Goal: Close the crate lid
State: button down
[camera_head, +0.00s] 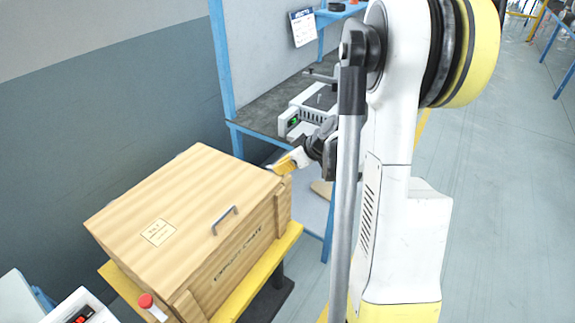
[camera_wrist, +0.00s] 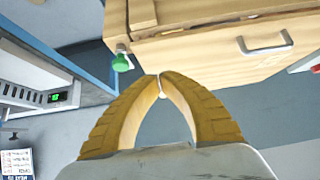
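The wooden crate (camera_head: 235,262) stands on a yellow-topped stand in the head view. Its lid (camera_head: 190,195) lies down over the top, with a metal handle (camera_head: 225,220) near the front edge. The handle also shows in the wrist view (camera_wrist: 265,46). There, a narrow dark gap with something in it shows along the lid's edge; I cannot tell whether the lid is fully seated. My gripper (camera_head: 272,170) is at the lid's right corner. In the wrist view its yellow fingertips (camera_wrist: 162,77) meet just beside the crate, holding nothing I can make out. Contact with the lid is unclear.
A green knob (camera_wrist: 122,62) sits by the crate's corner near my fingertips. A red knob (camera_head: 146,301) is at the crate's front left. A blue-framed bench (camera_head: 262,133) with a white device (camera_head: 296,124) stands behind. Open floor lies to the right.

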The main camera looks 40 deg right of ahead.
aim_at(275, 187)
jog(key=b+x, duration=0.1)
jog(key=x, duration=0.3)
jog(key=shift+a, duration=0.1)
notch_tip(275, 187, down, 3)
jog(key=shift+s+r+b, duration=0.1)
jog(key=shift+r+b, duration=0.1)
jog(key=shift+b, duration=0.45)
jog(key=shift+f, duration=0.5)
jog(key=shift+f, duration=0.1)
jog(key=f+b, duration=0.3)
jog(key=shift+s, duration=0.2)
